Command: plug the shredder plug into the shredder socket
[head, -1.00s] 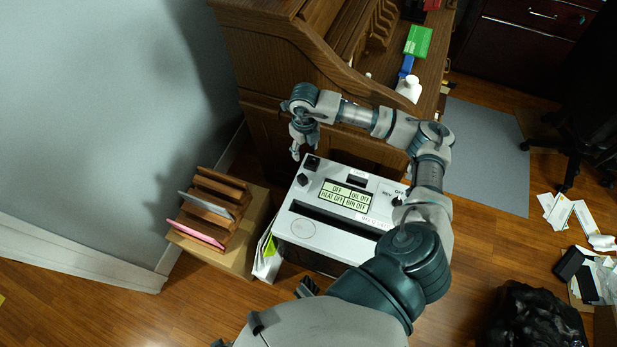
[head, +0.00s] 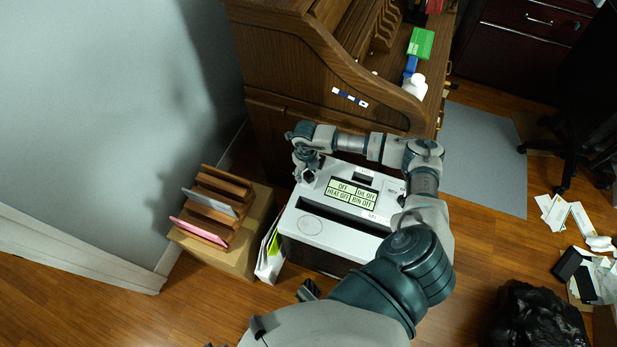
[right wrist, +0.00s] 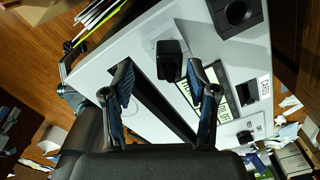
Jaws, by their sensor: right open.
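The white shredder (head: 312,226) stands beside the wooden desk. My right gripper (head: 304,174) is over its far left corner and hides the plug and socket in the head view. In the right wrist view the open right gripper (right wrist: 160,72) points at the shredder top. The black plug (right wrist: 170,60) shows between its two fingertips, nearer the right one, with a gap to each. The black shredder socket (right wrist: 236,12), a block with a round recess, sits up and right of the plug. My left gripper (head: 308,290) seems to show as a small dark part before the shredder; its jaws are unclear.
The roll-top desk (head: 300,60) rises right behind the shredder. A cardboard box (head: 240,258) with a wooden letter rack (head: 212,205) stands to the left, with paper folders (head: 268,258) between it and the shredder. A black bag (head: 530,315) and loose papers lie on the floor at right.

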